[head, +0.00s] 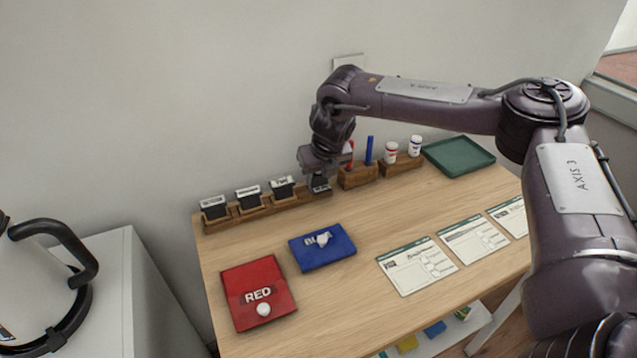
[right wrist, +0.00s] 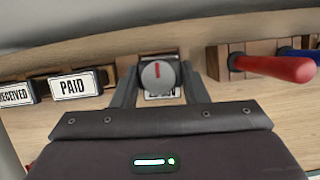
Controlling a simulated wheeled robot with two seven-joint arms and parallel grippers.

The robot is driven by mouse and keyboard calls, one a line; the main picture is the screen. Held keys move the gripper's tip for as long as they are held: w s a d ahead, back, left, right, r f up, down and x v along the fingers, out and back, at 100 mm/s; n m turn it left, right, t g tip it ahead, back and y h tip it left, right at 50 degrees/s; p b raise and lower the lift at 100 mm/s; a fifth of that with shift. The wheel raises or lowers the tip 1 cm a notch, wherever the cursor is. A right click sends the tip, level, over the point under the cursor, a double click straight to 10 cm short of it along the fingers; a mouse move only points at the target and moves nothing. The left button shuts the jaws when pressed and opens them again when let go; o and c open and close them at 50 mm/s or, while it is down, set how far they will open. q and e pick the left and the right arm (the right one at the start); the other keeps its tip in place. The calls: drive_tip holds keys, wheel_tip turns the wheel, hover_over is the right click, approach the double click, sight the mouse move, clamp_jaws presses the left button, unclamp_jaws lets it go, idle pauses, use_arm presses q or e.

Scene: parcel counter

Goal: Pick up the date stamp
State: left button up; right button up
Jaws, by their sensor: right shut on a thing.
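The date stamp, with a round grey knob marked by a red line, shows in the right wrist view (right wrist: 158,74), its label mostly hidden behind the knob. My right gripper (head: 319,184) is shut on it, the fingers on either side, as the right wrist view shows (right wrist: 158,88). The stamp is at the right end of the wooden stamp rack (head: 263,207); I cannot tell whether it is clear of its slot. To its left stand other stamps, the PAID stamp (right wrist: 76,86) and the RECEIVED stamp (right wrist: 16,94) among them. My left gripper is out of view.
A wooden pen holder (head: 357,178) with a red pen (right wrist: 275,66) and a blue pen (head: 369,151) stands close on the right. Beyond are two small bottles and a green tray (head: 458,155). Blue (head: 322,258) and red (head: 245,281) ink pads and several forms lie in front.

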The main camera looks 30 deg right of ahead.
drive_tip(key=shift+c, duration=0.8)
drive_tip(key=shift+r, duration=0.1)
